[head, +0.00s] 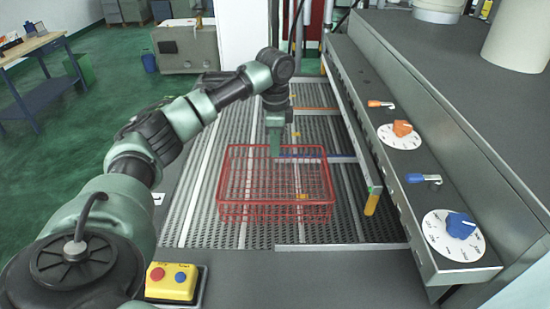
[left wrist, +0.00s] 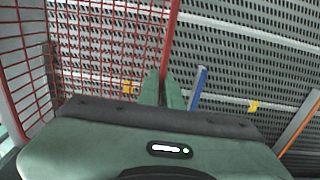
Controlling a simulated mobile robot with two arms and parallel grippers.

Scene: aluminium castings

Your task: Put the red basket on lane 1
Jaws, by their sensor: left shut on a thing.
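The red wire basket (head: 275,202) is upright over the perforated metal conveyor surface (head: 195,215) in the middle of the head view. Whether it rests on the surface or hangs just above it I cannot tell. My left gripper (head: 275,153) points down at the basket's far rim and is shut on it. In the left wrist view the two green fingers (left wrist: 163,92) close on the red rim, with the basket mesh (left wrist: 105,45) to the left. A blue bar (head: 338,159) and an orange bar (head: 318,109) cross the surface at the right. My right gripper is out of view.
A grey control panel with an orange knob (head: 402,128) and a blue knob (head: 460,225) on white dials borders the right side. A yellow button box (head: 171,282) sits at the front left. The surface beyond the basket is largely clear.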

